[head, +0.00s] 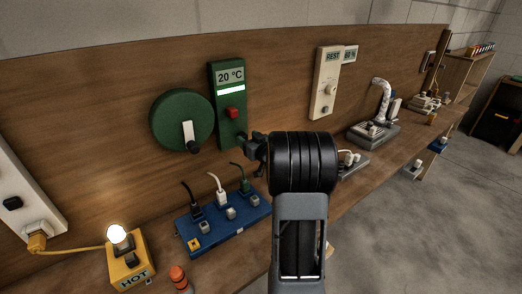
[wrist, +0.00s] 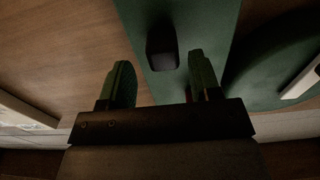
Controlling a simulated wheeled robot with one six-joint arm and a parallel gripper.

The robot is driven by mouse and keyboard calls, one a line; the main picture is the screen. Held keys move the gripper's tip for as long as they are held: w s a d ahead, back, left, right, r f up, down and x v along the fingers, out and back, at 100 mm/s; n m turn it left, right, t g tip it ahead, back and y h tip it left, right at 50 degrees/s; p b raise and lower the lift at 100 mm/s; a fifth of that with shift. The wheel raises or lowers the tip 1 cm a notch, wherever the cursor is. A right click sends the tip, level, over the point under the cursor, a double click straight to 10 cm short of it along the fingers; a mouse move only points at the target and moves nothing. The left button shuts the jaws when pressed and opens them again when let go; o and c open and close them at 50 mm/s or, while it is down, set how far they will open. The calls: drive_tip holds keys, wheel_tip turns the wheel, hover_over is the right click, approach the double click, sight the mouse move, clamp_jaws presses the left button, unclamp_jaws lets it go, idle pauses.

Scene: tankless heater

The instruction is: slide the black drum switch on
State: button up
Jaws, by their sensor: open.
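A green panel (head: 229,80) on the wooden wall board shows "20 °C", a white bar and a red block (head: 232,112). In the wrist view, a black block-shaped switch (wrist: 162,47) stands out from the green panel (wrist: 200,20). It lies just beyond the fingertips and between their lines. My gripper (wrist: 162,76) is open and empty, its two fingers apart, with no visible contact with the switch. In the head view, my gripper (head: 254,146) is at the panel's lower right. The black switch is hard to tell from the dark fingers there.
A green round disc (head: 172,110) with a white lever is left of the panel. Below are a blue power strip (head: 240,231) with plugs and a yellow "HOT" box (head: 128,268) with a lit bulb. A beige "REST" panel (head: 324,95) hangs to the right.

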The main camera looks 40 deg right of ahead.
drive_tip(key=s+b, duration=0.1)
drive_tip(key=s, duration=1)
drive_tip(key=shift+a, duration=0.3)
drive_tip(key=s+d+f+m+g+h, duration=0.3)
drive_tip(key=s+d+f+g+h, duration=0.15)
drive_tip(key=d+f+g, duration=0.2)
drive_tip(key=s+a+f+m+g, duration=0.1)
drive_tip(key=s+a+f+g, duration=0.2)
drive_tip(key=a+g, duration=0.15)
drive_tip(key=s+a+r+n+g+y, duration=0.1)
drive_tip(key=s+a, duration=0.1)
drive_tip(key=a, duration=0.7)
drive_tip(key=s+a+r+n+g+y, duration=0.1)
drive_tip(key=s+a+r+n+y, duration=0.1)
drive_tip(key=a, duration=0.7)
drive_tip(key=s+a+r+n+g+y, duration=0.1)
drive_tip(key=s+a+y, duration=0.1)
drive_tip(key=a, duration=0.8)
drive_tip(key=shift+s+r+n, duration=0.15)
drive_tip(key=shift+r+n, duration=0.1)
drive_tip(key=shift+n, duration=0.15)
